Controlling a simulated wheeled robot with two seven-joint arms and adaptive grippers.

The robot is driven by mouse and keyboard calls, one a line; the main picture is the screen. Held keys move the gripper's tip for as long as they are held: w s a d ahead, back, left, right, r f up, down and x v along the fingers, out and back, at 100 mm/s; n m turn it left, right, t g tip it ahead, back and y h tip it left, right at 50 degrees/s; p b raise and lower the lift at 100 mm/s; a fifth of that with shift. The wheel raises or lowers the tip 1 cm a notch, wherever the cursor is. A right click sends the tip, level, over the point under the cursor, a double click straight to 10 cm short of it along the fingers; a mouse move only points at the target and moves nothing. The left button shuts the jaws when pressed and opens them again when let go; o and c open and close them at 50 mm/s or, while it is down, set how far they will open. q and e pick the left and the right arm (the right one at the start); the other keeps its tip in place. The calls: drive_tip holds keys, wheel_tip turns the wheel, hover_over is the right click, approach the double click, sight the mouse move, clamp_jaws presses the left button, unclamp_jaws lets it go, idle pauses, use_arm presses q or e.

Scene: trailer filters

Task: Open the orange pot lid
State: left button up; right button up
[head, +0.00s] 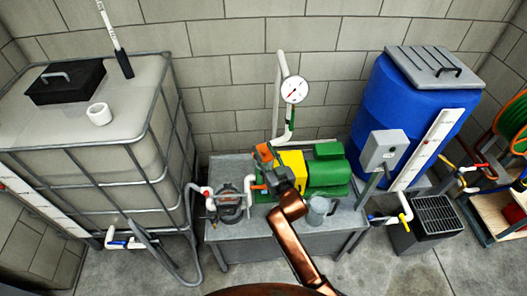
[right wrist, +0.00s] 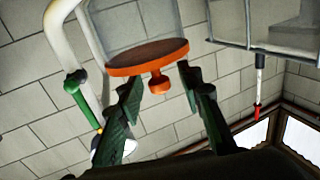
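The orange pot lid (right wrist: 147,58) shows in the right wrist view as a flat disc with a small orange knob (right wrist: 158,84). It meets the rim of a clear pot (right wrist: 130,25); that view appears upside down. My right gripper (right wrist: 160,74) is open. Its green fingers stand on either side of the knob, with visible gaps. In the head view my right gripper (head: 265,150) is over the pump bench, beside an orange patch; I cannot tell there whether that is the lid. The pot is not clear in that view. My left gripper is not in view.
A white pipe with a gauge (head: 294,90) rises behind the bench (head: 275,237). A yellow and green pump (head: 325,172) is right of the gripper. A caged tank (head: 130,130) stands left and a blue barrel (head: 395,100) right. The floor in front is partly clear.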

clamp_jaws()
idle(0.5)
drive_tip(key=shift+r+p, duration=0.2)
drive_tip(key=shift+p, duration=0.25)
drive_tip(key=r+g+p, duration=0.1)
drive_tip(key=p, duration=0.3)
drive_tip(key=r+g+p, duration=0.1)
drive_tip(key=p, duration=0.3)
drive_tip(key=shift+w+m+h+p, duration=0.3)
drive_tip(key=shift+w+h+p, duration=0.1)
drive_tip(key=g+p, duration=0.1)
drive_tip(key=p, duration=0.2)
drive_tip(key=w+g+p, duration=0.1)
drive_tip(key=p, duration=0.3)
drive_tip(key=w+r+g+p, duration=0.1)
drive_tip(key=p, duration=0.2)
drive_tip(key=shift+r+m+g+h+p, duration=0.1)
drive_tip(key=shift+m+g+h+p, duration=0.2)
drive_tip(key=shift+m+p, duration=0.1)
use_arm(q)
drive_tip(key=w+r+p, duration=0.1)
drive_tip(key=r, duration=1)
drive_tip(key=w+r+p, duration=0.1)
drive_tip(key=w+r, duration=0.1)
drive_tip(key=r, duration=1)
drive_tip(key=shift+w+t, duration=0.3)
use_arm(e)
drive_tip(key=shift+w+g, duration=0.25)
drive_tip(key=shift+g, duration=0.25)
